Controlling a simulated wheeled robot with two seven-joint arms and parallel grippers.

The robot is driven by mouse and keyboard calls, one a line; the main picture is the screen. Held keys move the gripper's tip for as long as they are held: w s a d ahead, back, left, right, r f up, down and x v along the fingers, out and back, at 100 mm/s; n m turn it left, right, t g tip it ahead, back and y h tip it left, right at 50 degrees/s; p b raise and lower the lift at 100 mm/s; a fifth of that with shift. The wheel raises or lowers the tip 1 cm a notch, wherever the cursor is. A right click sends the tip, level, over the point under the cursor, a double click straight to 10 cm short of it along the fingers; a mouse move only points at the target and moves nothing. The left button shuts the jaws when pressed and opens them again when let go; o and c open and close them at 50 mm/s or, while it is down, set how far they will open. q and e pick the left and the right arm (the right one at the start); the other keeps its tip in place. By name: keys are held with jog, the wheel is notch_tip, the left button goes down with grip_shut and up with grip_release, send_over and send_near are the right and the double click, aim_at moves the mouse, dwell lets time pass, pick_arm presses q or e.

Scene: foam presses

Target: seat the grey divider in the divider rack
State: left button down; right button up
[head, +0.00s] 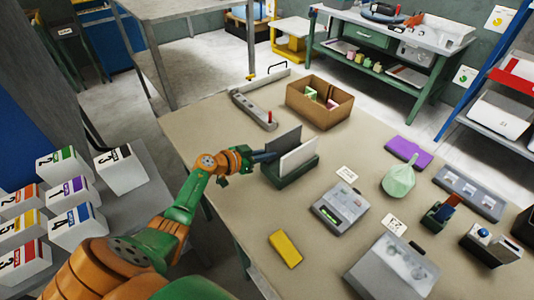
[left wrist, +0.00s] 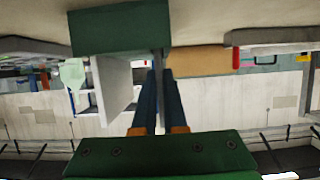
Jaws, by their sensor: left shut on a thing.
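The grey divider (head: 284,141) is a dark upright panel at the green divider rack (head: 293,178) on the table. My left gripper (head: 261,157) is shut on its near-left edge. In the left wrist view, the grey divider (left wrist: 158,58) shows as a thin edge-on strip between my left fingers (left wrist: 159,100), overlapping one end of the rack (left wrist: 115,32). A white divider (head: 298,157) stands in the rack beside it, a gap apart. The grey divider's lower edge is hidden, so I cannot tell how deep it sits. My right gripper is out of view.
An open cardboard box (head: 330,113) stands behind the rack, with a grey metal fixture (head: 252,108) to its left. The table left of the yellow block is clear.

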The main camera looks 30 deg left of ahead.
pick_arm(q)
jog(key=shift+f, duration=0.2)
jog(key=c, duration=0.9)
grip_release()
jog(key=p+v, duration=0.1)
jog(key=v, duration=0.6)
jog(key=shift+p, duration=0.4)
jog(key=shift+s, duration=0.1)
